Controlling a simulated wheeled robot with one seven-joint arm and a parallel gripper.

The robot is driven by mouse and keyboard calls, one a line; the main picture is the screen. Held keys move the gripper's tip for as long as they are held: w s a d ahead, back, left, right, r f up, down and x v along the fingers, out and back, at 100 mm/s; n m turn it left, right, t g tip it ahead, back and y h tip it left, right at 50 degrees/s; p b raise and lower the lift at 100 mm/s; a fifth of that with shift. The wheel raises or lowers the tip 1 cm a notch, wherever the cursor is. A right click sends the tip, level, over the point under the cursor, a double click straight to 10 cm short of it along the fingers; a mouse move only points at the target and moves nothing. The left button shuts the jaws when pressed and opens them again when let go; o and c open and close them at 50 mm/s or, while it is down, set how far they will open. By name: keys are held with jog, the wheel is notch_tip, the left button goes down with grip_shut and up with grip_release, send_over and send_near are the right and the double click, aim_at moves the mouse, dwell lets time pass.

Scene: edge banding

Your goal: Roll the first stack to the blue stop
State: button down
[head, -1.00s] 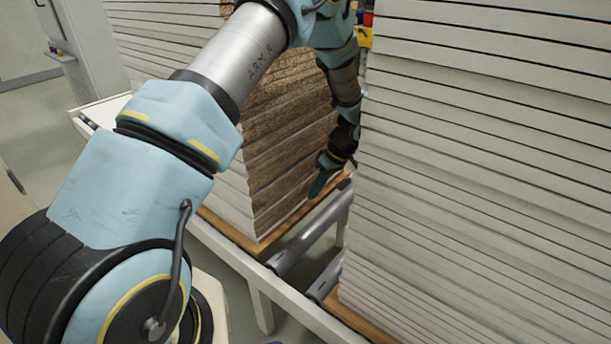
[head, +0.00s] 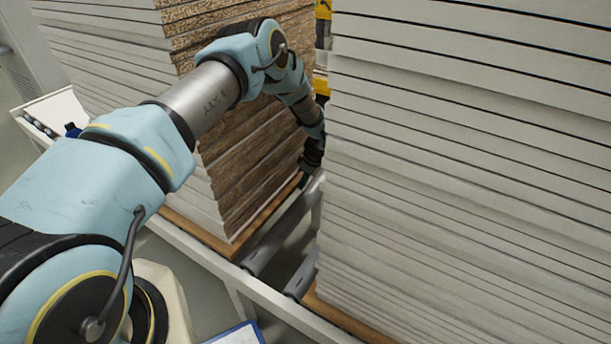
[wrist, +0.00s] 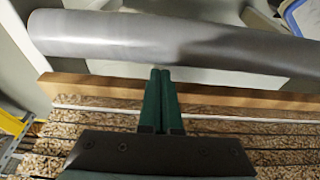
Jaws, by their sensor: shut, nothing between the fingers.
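The first stack (head: 255,150) is a tall pile of boards with white edges and a brown chipboard face, on a wooden base board (head: 213,238). A small blue piece (head: 72,130), apparently the stop, shows at the left end of the roller conveyor, partly behind my arm. My gripper (head: 303,182) is shut and empty, low at the chipboard face in the gap between two stacks. In the wrist view its green fingers (wrist: 160,74) lie together across the base board (wrist: 100,90), tips towards a grey roller (wrist: 150,40). Contact with the stack cannot be told.
A second white stack (head: 460,170) stands close on the right, on its own base board (head: 345,318). Bare rollers (head: 275,235) show in the narrow gap. The conveyor's white rail (head: 190,238) runs along the front. Yellow parts (head: 321,80) show behind the gap.

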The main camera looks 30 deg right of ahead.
jog(key=shift+f, duration=0.25)
